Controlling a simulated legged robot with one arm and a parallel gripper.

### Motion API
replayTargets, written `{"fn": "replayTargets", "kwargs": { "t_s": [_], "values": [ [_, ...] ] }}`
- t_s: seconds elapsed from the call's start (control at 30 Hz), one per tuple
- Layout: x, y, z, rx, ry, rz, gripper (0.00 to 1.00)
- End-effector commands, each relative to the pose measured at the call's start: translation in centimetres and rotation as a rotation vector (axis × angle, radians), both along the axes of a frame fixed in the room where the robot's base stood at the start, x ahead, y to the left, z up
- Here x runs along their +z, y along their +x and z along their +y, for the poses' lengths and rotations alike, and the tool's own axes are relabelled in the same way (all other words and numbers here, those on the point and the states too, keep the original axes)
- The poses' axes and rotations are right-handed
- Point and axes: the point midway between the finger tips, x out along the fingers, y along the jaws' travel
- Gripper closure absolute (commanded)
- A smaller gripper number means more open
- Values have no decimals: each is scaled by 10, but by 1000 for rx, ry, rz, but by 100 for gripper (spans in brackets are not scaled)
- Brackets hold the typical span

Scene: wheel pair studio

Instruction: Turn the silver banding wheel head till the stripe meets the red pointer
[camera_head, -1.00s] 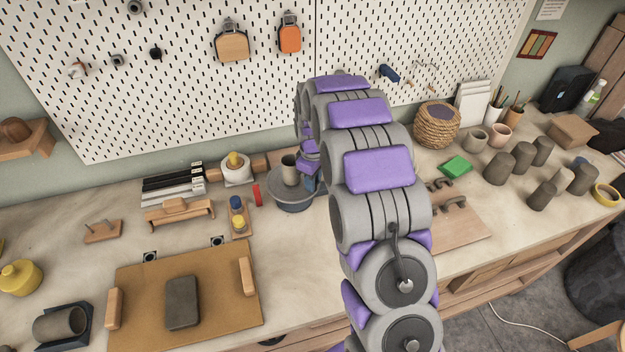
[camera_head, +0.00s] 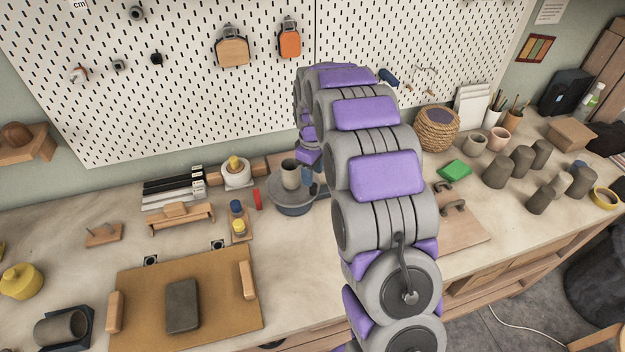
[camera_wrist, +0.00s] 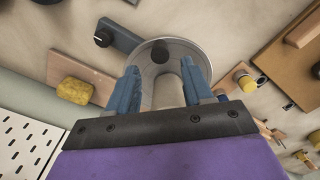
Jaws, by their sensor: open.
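The silver banding wheel (camera_head: 292,207) stands on the bench by the pegboard, left of my arm. A grey-brown clay cup (camera_head: 290,176) stands on its head. The red pointer (camera_head: 257,199) is on the bench just left of the wheel. I cannot make out the stripe. My gripper (camera_head: 311,178) is beside the cup, partly hidden by my arm. In the wrist view my gripper (camera_wrist: 160,75) is open, its blue fingers spread on either side of the cup (camera_wrist: 168,93), over the wheel head (camera_wrist: 199,56). Contact with the cup or head is unclear.
A green block (camera_head: 455,170) and several dark cups lie to the right. The pegboard (camera_head: 190,90) rises close behind.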

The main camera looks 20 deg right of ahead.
Motion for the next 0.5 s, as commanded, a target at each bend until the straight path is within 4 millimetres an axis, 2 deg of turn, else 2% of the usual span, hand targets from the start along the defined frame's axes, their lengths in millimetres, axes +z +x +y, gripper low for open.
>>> {"fn": "replayTargets", "kwargs": {
  "t_s": [0.03,0.2,0.5],
  "values": [
    [14,1,0,0,0,-4,49],
    [52,2,0,0,0,-4,49],
    [105,2,0,0,-1,-1,49]
  ]
}}
